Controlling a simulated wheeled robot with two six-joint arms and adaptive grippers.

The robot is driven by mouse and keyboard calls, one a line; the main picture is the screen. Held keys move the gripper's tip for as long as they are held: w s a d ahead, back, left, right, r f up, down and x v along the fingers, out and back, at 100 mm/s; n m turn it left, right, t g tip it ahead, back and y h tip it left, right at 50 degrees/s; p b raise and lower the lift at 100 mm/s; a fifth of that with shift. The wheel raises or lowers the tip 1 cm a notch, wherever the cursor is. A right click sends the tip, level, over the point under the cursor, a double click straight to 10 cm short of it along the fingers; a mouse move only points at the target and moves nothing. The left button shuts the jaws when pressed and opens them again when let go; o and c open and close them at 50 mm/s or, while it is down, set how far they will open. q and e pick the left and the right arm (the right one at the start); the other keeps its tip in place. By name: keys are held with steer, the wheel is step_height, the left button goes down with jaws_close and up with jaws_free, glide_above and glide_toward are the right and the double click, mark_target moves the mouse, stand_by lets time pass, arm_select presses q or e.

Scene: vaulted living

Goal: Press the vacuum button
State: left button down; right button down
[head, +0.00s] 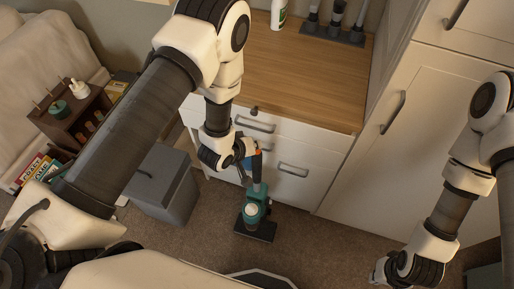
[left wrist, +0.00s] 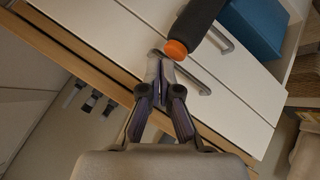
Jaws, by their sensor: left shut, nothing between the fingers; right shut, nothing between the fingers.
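The upright vacuum stands on the carpet in front of the white drawer cabinet, with a teal body (head: 252,212), a dark floor head and a dark handle (head: 257,172). An orange button (head: 258,152) caps the top of the handle. The button also shows in the left wrist view (left wrist: 176,49), at the end of the black handle. My left gripper (head: 249,150) is shut and empty, its tips (left wrist: 160,62) close beside the button. I cannot tell whether they touch it. My right gripper (head: 379,272) is low at the lower right, away from the vacuum, its fingers barely showing.
The white drawer cabinet (head: 325,139) with a wooden top is just behind the vacuum; its handles stick out. A grey bin (head: 162,184) stands left of it. Tall white cupboards (head: 425,110) are on the right. A blue box (left wrist: 254,25) shows in the left wrist view.

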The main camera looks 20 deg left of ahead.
arm_select(q)
steer(key=shift+r, duration=0.1)
step_height(320, 180, up, 6)
steer(key=p, duration=0.5)
